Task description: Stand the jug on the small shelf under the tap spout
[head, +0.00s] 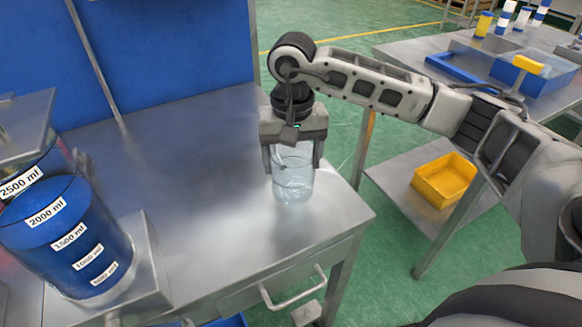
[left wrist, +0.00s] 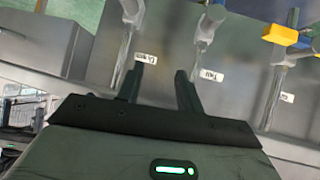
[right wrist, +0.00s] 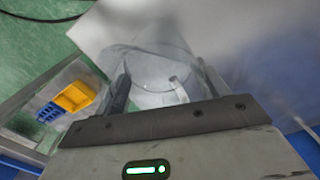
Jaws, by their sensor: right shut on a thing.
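The clear jug (head: 293,185) is upright near the right corner of the steel table in the head view. My right gripper (head: 293,160) comes down from above and is shut on it, one finger on each side. The jug also shows between the fingers in the right wrist view (right wrist: 150,75). I cannot tell if its base touches the table. My left gripper (left wrist: 160,72) is open and empty in the left wrist view. Beyond it are several tap spouts, one at the middle (left wrist: 204,45), with small labels. I cannot make out the small shelf.
A blue-filled vessel (head: 65,235) with volume labels stands at the left of the steel table (head: 190,170). A blue panel (head: 170,50) rises behind. A yellow bin (head: 443,180) sits on a lower shelf at right. The table between vessel and jug is clear.

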